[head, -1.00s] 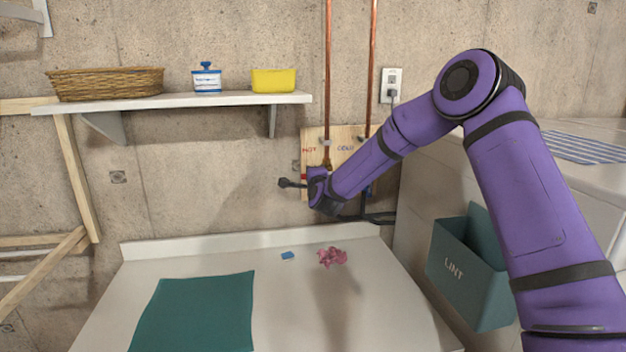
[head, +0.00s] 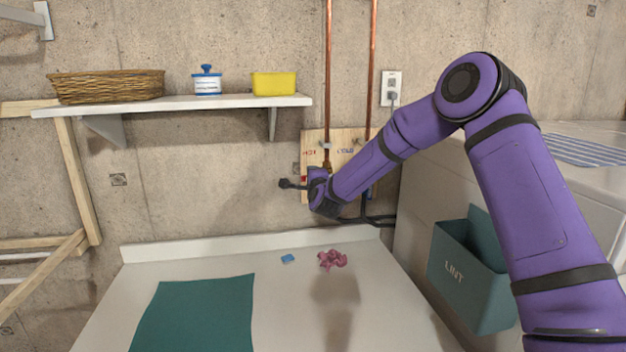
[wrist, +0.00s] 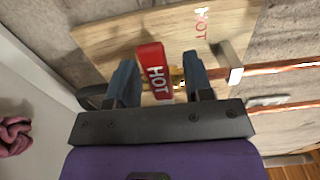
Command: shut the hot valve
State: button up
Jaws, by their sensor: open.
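The hot valve's red lever (wrist: 153,72), marked HOT, stands between the two fingers of my gripper (wrist: 158,78) in the wrist view. The fingers are apart, one on each side of the lever. The left finger is very close to it, and I cannot tell whether they touch. A clearer gap shows on the right, with brass valve parts (wrist: 178,80) behind. The lever lies roughly crosswise to its copper pipe (wrist: 275,68). In the head view my wrist hides most of the valve; only a little red shows beside it.
The wooden valve board (head: 315,137) also carries a COLD label, just right of the hot pipe (head: 328,80). A second copper pipe (head: 373,70) runs alongside. Dark hoses (head: 378,219) hang below. The shelf (head: 190,102) is left; the counter (head: 215,257) below holds a pink cloth (head: 332,259).

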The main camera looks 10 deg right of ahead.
jog(key=s, duration=1)
jog(key=shift+s, duration=0.4)
jog(key=shift+r, duration=0.1)
jog(key=s+d+r+n+g+y, duration=0.1)
jog(key=s+r+n+g, duration=0.2)
jog(key=s+r+n, duration=0.4)
jog(key=s+d+r+n+g+y, duration=0.1)
jog(key=s+d+r+n+g, duration=0.25)
jog(key=s, duration=0.55)
jog(key=s+d+r+n+g+h, duration=0.1)
jog(key=s+d+n+g, duration=0.2)
jog(key=s, duration=1.2)
jog(key=s+d+r+n+g+h, duration=0.1)
jog(key=s+d+n+g, duration=0.2)
jog(key=s, duration=1.3)
jog(key=shift+d+n, duration=0.85)
jog(key=shift+d, duration=0.1)
